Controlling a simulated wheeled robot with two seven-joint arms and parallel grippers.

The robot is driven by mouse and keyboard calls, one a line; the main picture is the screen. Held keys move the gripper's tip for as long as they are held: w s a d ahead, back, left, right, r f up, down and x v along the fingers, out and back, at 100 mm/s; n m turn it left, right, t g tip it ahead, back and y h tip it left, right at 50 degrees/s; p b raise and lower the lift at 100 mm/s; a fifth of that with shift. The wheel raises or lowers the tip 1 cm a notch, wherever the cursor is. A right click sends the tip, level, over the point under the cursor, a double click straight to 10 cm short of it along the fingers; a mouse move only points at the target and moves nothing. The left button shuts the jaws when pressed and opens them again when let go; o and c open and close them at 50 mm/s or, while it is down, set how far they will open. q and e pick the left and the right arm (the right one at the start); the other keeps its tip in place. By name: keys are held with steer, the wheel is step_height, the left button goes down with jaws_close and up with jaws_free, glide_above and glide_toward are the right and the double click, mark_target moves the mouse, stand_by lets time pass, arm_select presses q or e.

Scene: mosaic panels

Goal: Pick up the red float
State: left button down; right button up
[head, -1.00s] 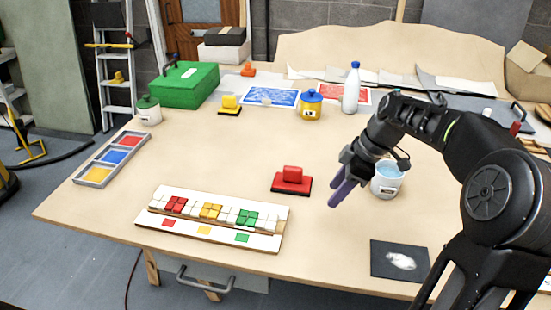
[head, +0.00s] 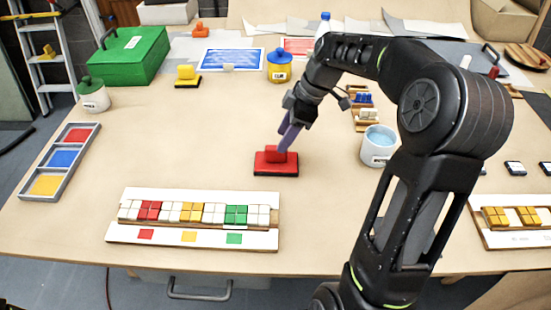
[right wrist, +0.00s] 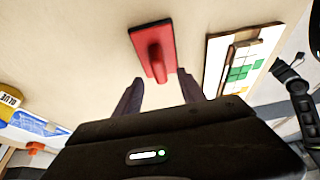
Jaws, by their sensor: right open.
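The red float (head: 276,168) is a flat red plate with a black edge and a raised red handle on top. No contact is clear. My left gripper is not in view.
A panel with coloured tiles (head: 190,235) lies at the near left of the float. A white tub of water (head: 377,146) stands to the right, close to my right arm. A colour tray (head: 62,160) is at the left. The table around the float is clear.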

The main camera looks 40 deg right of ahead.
mark_target(276, 156)
steer(key=shift+w+a+f, duration=0.1)
steer(key=shift+f, duration=0.25)
steer(key=shift+f, duration=0.1)
steer(key=p+x, duration=0.1)
steer(key=x, duration=0.3)
steer(key=shift+f+p, duration=0.15)
steer(key=shift+p, duration=0.2)
steer(key=shift+w+a+f, duration=0.15)
steer(key=shift+f, duration=0.2)
steer(key=shift+c, duration=0.6)
jaws_close()
